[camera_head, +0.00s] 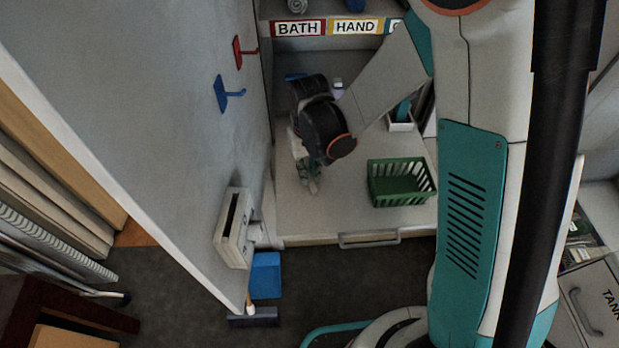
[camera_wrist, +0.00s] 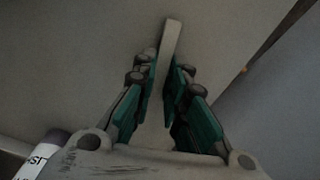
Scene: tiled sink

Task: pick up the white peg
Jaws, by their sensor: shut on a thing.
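In the wrist view, the white peg (camera_wrist: 171,38) is a pale, slim bar between my two teal-and-grey fingers. My gripper (camera_wrist: 165,78) is shut on it, and the peg's far end sticks out past the fingertips. In the head view, my gripper (camera_head: 309,176) is low over the left part of the light counter (camera_head: 340,215), close to the grey wall. I cannot make out the peg there. Whether the peg touches the counter is not clear.
A green basket (camera_head: 402,182) stands on the counter to the right of my gripper. Red (camera_head: 240,52) and blue (camera_head: 226,93) hooks stick out from the left wall. In the wrist view, a white-labelled cylinder (camera_wrist: 42,155) is at lower left.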

